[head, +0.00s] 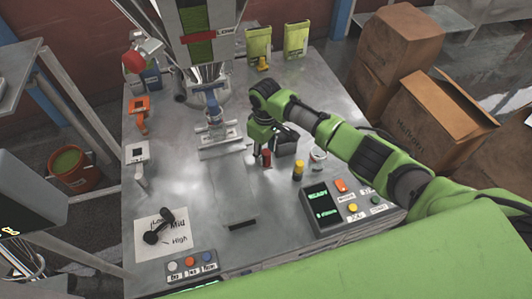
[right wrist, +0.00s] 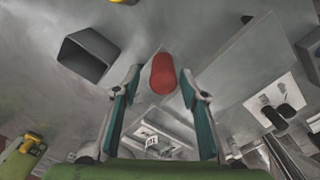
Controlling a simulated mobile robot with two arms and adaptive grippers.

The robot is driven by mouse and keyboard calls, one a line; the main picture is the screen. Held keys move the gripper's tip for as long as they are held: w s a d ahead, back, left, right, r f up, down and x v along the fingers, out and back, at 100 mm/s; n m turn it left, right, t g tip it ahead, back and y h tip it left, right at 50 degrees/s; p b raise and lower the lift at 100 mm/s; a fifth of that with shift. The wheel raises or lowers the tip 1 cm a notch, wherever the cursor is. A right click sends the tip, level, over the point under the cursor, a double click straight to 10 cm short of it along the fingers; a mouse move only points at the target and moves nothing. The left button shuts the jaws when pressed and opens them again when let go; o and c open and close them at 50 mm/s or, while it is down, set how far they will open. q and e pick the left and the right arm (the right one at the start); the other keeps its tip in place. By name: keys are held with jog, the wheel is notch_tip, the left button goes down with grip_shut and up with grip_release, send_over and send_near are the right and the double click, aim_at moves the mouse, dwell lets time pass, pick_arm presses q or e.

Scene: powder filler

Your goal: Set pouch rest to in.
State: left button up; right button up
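A red knob (head: 266,158) stands on the metal table below my right gripper (head: 265,148) in the head view. In the right wrist view the red knob (right wrist: 163,73) sits between the two spread fingers of my right gripper (right wrist: 161,84), with gaps on both sides. The gripper is open and holds nothing. A flat metal plate (head: 222,152) lies left of the knob, under the filler's nozzle; I cannot tell for sure that it is the pouch rest. No in or out mark is readable. My left gripper is not in view.
A dark open box (right wrist: 88,55) shows near the knob. Orange (head: 140,115) and white (head: 138,165) levers line the left edge. The table's front middle is mostly clear.

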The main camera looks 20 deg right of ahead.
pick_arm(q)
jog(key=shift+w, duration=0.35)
pick_arm(e)
jog(key=shift+s, duration=0.1)
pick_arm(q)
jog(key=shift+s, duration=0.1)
pick_arm(e)
notch_tip(320, 180, up, 12)
jog(key=shift+f, duration=0.15)
dwell(0.4)
